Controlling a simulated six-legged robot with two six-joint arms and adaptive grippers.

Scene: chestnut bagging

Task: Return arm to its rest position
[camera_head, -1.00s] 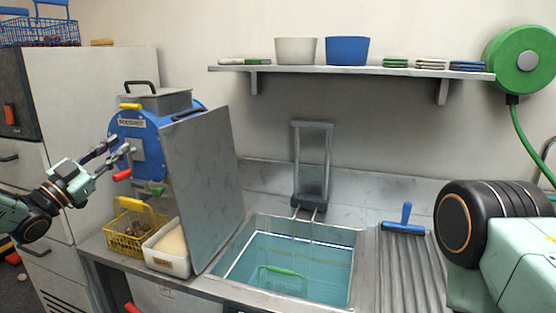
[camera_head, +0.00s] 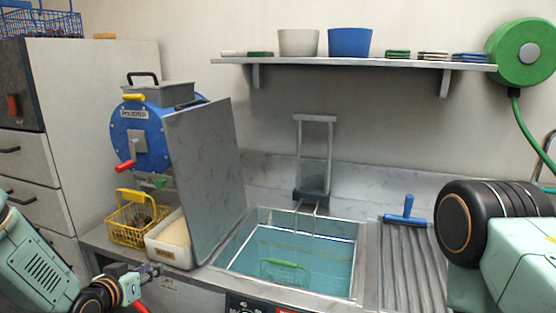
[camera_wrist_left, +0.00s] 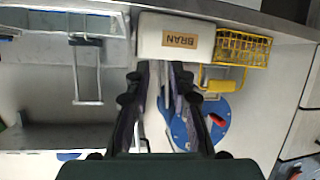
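My left gripper (camera_head: 150,272) is low at the counter's front edge, below the white bran box (camera_head: 168,240), with nothing in it. In the left wrist view its two dark fingers (camera_wrist_left: 162,68) stand apart with a clear gap between them. The bran box, labelled BRAN, also shows there (camera_wrist_left: 150,38), beyond the fingertips. My right arm shows only as upper links at the right edge of the head view; its gripper is outside the picture.
A yellow wire basket (camera_head: 128,236) with brown contents stands left of the bran box. Behind are a blue polisher (camera_head: 128,140) and an upright grey panel (camera_head: 205,180). A water-filled sink (camera_head: 262,213) holds a green-handled basket (camera_head: 282,264). A blue-handled tool (camera_head: 404,219) lies right.

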